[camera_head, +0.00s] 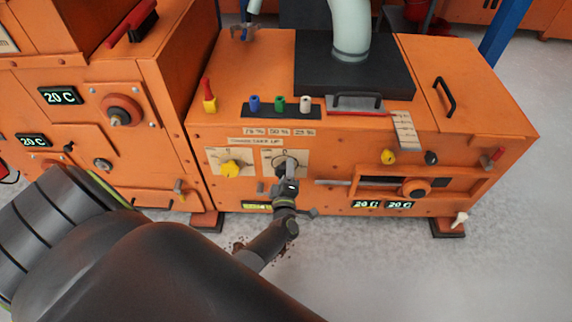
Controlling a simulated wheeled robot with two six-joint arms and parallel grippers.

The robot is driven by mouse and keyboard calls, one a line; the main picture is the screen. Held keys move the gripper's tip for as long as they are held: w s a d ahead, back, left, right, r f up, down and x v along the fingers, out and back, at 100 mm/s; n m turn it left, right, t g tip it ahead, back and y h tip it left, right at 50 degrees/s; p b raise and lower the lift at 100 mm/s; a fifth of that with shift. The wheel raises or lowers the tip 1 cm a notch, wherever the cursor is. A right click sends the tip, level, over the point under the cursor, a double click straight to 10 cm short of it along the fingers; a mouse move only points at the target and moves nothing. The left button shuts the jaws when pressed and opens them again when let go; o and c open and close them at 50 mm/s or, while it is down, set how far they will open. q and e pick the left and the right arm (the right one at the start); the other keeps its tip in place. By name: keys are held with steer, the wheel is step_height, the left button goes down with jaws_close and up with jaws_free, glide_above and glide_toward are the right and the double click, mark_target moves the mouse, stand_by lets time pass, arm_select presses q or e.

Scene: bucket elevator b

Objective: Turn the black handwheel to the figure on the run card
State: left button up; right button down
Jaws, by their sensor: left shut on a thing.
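The black handwheel (278,163) sits on a pale dial plate (301,158) on the front of the orange machine. My left gripper (287,172) is shut on the handwheel and covers much of it. The marks on its dial are too small to read. A white card (404,131) with fine lines hangs over the front edge to the right; I cannot tell whether it is the run card, and its writing is not legible. My right gripper is not in view.
A yellow knob (231,168) is on a similar plate just left of the handwheel. Blue, green and white pegs stand in a black rack (266,112) above. An orange round knob (415,187) is at right. My left arm fills the lower left.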

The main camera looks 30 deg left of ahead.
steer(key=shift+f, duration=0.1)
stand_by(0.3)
arm_select(q)
steer(key=o, duration=1)
steer(key=shift+c, duration=0.2)
